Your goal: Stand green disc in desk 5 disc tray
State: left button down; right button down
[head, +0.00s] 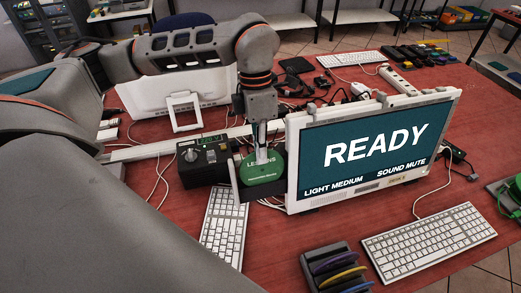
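The green disc (262,174), with white lettering, is upright and faces me beside the left edge of the large READY screen. My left gripper (261,154) reaches down from above. Its narrow fingers overlap the upper part of the disc and look shut on it. A dark holder or edge (236,184) shows beside and below the disc; I cannot tell whether the disc touches it. A dark disc tray (313,260) with purple, yellow and blue discs stands at the front centre. No label shows which desk it belongs to. My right gripper is not in view.
The READY screen (372,146) stands close right of the disc. A black control box (203,160) is close left. Keyboards (223,226) and (428,240) lie in front. Cables clutter the red desk behind the screen. Bare desk shows between the front keyboards.

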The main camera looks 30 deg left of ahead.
pick_arm(q)
jog(key=c, duration=2.2)
grip_release()
jog(key=v, duration=1.2)
jog(key=shift+s, duration=0.15)
